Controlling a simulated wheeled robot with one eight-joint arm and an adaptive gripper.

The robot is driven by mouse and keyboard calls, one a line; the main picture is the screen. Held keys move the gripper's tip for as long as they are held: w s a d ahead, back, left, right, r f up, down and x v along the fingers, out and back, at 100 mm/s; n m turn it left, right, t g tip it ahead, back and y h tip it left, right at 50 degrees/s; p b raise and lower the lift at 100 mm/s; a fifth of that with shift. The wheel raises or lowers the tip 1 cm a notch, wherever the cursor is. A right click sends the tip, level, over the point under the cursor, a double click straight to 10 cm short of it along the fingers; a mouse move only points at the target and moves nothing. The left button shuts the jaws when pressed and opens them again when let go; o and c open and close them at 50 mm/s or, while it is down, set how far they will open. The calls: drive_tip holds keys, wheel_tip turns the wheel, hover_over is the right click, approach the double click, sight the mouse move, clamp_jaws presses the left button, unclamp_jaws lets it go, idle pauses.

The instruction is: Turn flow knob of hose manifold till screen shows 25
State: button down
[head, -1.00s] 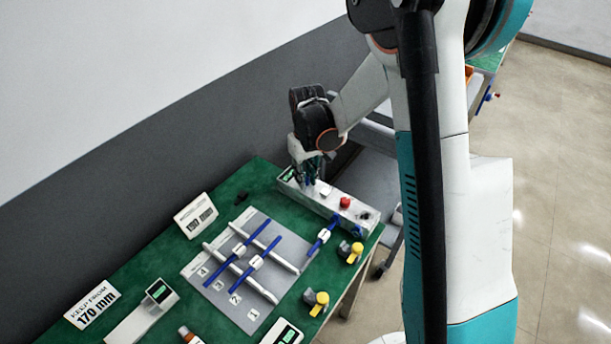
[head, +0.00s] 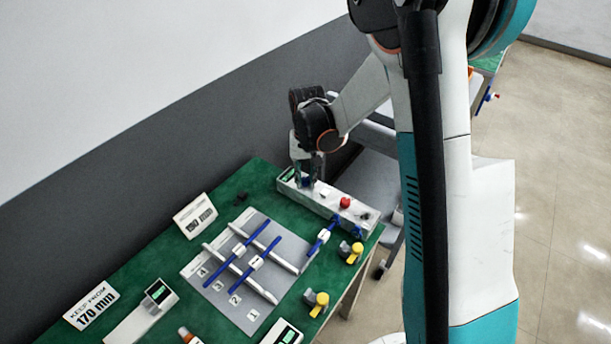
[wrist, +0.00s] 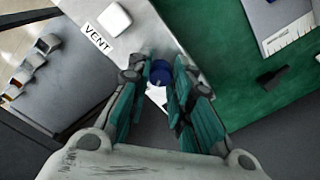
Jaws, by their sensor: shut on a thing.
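The hose manifold is a long pale box (head: 328,198) at the far right of the green table. Its blue flow knob (wrist: 160,73) sits between my fingertips in the wrist view. My gripper (head: 306,180) points down over the manifold's left end, and its teal-padded fingers (wrist: 160,82) are closed on the knob's sides. A small dark screen with green (head: 288,175) lies at the manifold's left end in the head view; its digits are too small to read. The screen is not readable in the wrist view.
A white button (wrist: 114,18) beside a VENT label and a red knob (head: 345,202) are on the manifold near my gripper. A grey board (head: 215,295) with blue hoses and yellow-topped fittings (head: 318,300) lie nearer. A small dark object (head: 241,197) rests on the table.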

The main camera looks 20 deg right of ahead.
sight(306, 178)
drive_tip(key=c, duration=1.4)
unclamp_jaws()
drive_tip(key=shift+r, duration=0.15)
wheel_tip(306, 178, up, 12)
drive_tip(key=shift+d+f, duration=0.15)
